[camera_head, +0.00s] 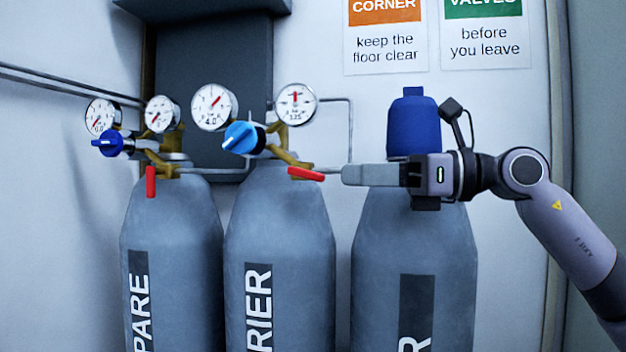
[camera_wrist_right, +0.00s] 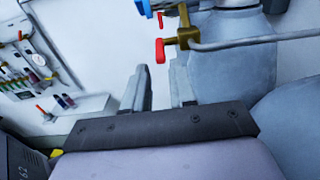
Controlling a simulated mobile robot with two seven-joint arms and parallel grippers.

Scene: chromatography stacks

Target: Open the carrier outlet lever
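The carrier cylinder (camera_head: 280,225) stands in the middle, with part of its label showing. Its red outlet lever (camera_head: 306,173) lies nearly level, tilted slightly down to the right, on a brass valve. My right gripper (camera_head: 346,174) comes in from the right at about the lever's height, its tips a little right of the lever. In the right wrist view its two fingers (camera_wrist_right: 160,80) are apart with nothing between them. The red lever (camera_wrist_right: 160,50) shows there beyond the fingertips, in line with the gap, on the brass valve (camera_wrist_right: 185,38). My left gripper is not in view.
The spare cylinder (camera_head: 172,235) at left has its red lever (camera_head: 151,182) hanging down. A third cylinder (camera_head: 415,265) with a blue cap (camera_head: 414,125) stands behind my right gripper. Gauges (camera_head: 214,107), a light-blue knob (camera_head: 241,137) and thin pipes crowd the space above the levers.

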